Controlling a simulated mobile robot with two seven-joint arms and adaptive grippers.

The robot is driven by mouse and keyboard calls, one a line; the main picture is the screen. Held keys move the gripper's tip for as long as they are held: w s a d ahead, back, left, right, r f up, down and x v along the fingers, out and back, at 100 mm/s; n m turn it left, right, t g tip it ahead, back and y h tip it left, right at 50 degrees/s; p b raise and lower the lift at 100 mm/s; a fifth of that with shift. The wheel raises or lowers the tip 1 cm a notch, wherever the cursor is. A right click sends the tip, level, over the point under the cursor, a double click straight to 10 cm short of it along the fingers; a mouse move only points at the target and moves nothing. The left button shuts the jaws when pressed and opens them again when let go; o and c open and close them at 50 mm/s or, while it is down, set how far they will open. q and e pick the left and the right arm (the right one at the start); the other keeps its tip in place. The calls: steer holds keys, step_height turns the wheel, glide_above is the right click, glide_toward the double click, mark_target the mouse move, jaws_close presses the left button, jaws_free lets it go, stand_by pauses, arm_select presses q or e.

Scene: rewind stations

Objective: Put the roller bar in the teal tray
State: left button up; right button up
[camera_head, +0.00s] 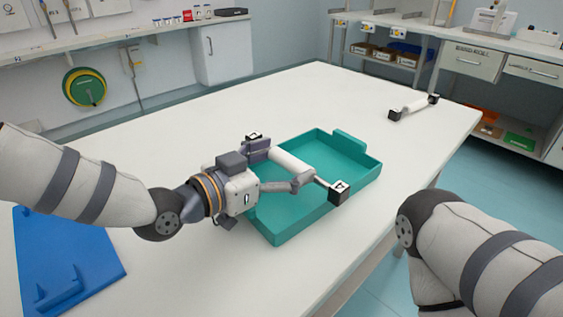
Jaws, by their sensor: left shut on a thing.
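A white roller bar (293,164) with black, white-marked end blocks is held by my left gripper (283,168). The gripper is shut on the bar near its middle. In the head view the bar lies over the teal tray (275,239), slanting from upper left to lower right. Its lower right end block overlaps the tray's front right wall in the picture. I cannot tell how far the bar is above the tray floor. The tray looks otherwise empty where it shows. My right gripper is out of view; only part of my right arm shows at lower right.
A similar white bar with black end blocks (413,107) lies at the table's far right. A blue holder (60,265) stands at the near left. The white table (190,130) is clear behind the tray. Shelves and drawers (472,60) stand along the walls.

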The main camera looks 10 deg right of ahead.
arm_select(q)
steer(key=shift+s+f, duration=0.1)
steer(key=shift+f, duration=0.55)
steer(key=o, duration=1.3)
steer(key=shift+f, duration=0.1)
steer(key=shift+o, duration=0.2)
steer(key=shift+s+f, duration=0.1)
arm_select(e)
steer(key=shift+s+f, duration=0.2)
arm_select(q)
steer(key=shift+f, duration=0.1)
steer(key=shift+r, duration=0.75)
steer(key=v, duration=0.7)
steer(key=p+v, duration=0.1)
steer(key=v, duration=0.2)
steer(key=shift+a+r, duration=0.3)
steer(key=shift+a, duration=0.1)
steer(key=shift+s+a+r, duration=0.1)
steer(key=shift+s+a, duration=0.25)
steer(key=shift+a, duration=0.1)
steer(key=shift+s, duration=0.1)
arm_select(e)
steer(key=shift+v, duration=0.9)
